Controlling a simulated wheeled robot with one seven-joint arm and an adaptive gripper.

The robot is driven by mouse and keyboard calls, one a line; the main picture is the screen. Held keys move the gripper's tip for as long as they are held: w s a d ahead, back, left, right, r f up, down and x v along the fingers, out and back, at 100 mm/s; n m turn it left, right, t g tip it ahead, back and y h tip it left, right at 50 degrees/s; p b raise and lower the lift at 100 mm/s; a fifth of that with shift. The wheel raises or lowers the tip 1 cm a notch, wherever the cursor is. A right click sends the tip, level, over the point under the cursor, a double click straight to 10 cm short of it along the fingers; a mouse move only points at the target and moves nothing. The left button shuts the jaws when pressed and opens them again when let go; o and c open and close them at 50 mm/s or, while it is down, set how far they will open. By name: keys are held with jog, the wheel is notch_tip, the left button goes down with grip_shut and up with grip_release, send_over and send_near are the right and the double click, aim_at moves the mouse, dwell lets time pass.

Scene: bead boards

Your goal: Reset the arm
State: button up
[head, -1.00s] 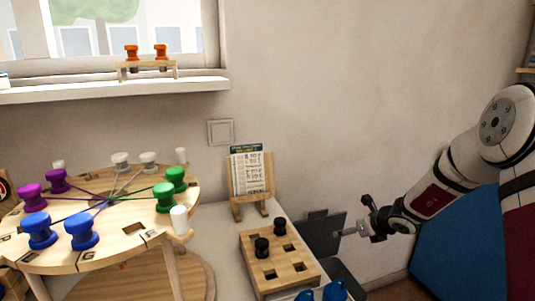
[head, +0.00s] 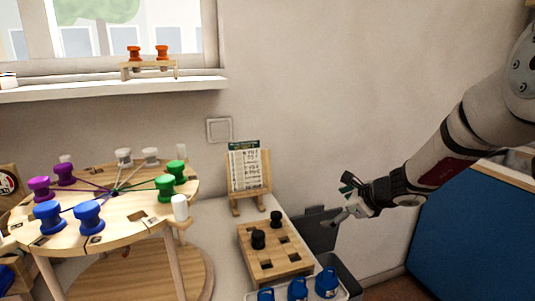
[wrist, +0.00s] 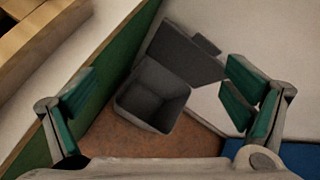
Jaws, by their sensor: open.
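My gripper (head: 350,200) is at the right of the head view, in the air by the wall and to the right of the wooden block board. In the wrist view my gripper (wrist: 158,105) has its two green-padded fingers wide apart with nothing between them. Below it in the wrist view is an open dark grey bin (wrist: 152,95) with its lid tilted back, standing on a brown floor. The bin (head: 318,232) is partly hidden in the head view.
A round wooden board (head: 125,220) with coloured pegs stands at left. A wooden block (head: 275,262) holds two black pegs. A tray of blue pieces (head: 297,290) is in front. A card stand (head: 248,180) is behind. Orange pegs (head: 148,53) sit on the sill. A blue panel (head: 475,240) is at right.

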jog(key=s+a+r+n+g, duration=0.1)
jog(key=s+a+r+n, duration=0.3)
jog(key=s, duration=0.3)
jog(key=s+a+r+n+g+y, duration=0.1)
jog(key=s+a+r+n+g, duration=0.15)
jog(key=s+n, duration=0.4)
jog(key=s+a+r+n+g, duration=0.1)
jog(key=s+a+r+n, duration=0.3)
jog(key=s, duration=0.5)
jog(key=s+d+f+n+g+h, duration=0.1)
jog(key=s+d+n+h, duration=0.3)
jog(key=s, duration=0.9)
jog(key=s+d+f+n+g+h, duration=0.15)
jog(key=s+d+n, duration=0.45)
jog(key=s, duration=0.6)
notch_tip(320, 180, up, 17)
jog(key=t+p, duration=0.2)
jog(key=p, duration=1.2)
jog(key=shift+s+d+r+t+h+p, duration=0.2)
jog(key=shift+t+h+p, duration=0.1)
jog(key=shift+h+p, duration=0.1)
